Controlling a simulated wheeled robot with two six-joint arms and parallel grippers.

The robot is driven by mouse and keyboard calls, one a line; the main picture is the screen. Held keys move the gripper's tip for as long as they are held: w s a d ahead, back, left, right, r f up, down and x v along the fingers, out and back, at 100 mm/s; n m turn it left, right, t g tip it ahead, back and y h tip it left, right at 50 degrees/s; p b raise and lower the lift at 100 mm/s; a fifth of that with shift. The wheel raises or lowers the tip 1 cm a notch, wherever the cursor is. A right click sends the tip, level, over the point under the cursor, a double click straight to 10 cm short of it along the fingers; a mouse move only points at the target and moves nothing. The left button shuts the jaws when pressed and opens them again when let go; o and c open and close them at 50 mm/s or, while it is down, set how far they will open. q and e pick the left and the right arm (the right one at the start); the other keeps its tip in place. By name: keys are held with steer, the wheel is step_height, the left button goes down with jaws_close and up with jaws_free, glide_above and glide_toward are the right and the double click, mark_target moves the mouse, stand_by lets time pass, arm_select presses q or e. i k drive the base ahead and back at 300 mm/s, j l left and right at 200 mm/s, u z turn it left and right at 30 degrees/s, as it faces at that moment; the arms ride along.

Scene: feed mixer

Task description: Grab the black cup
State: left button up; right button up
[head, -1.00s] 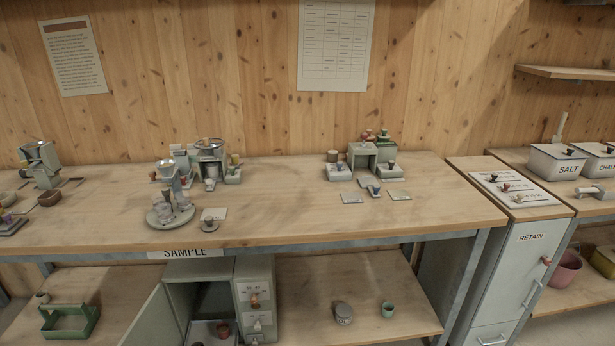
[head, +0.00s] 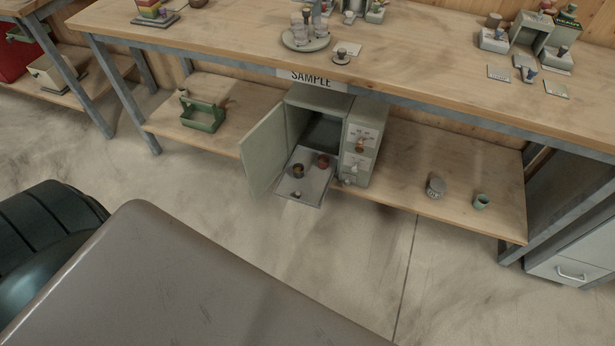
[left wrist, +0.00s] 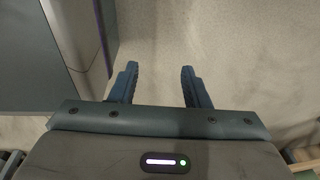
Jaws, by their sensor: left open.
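A small dark cup (head: 298,171), the blackest I can see, stands on a pulled-out tray (head: 309,188) at the front of the open grey-green cabinet on the lower shelf. A reddish-brown cup (head: 322,160) stands behind and right of it on the same tray. A small light knob or piece (head: 297,194) sits near the tray's front edge. My left gripper (left wrist: 159,72) shows only in the left wrist view, open and empty over bare floor. No cup is in that view. My right gripper is in neither view.
The workbench top (head: 420,75) overhangs the shelf. The floor in front is clear.

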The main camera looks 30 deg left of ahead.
mark_target(298, 169)
steer(key=u, duration=1)
steer(key=l, duration=0.25)
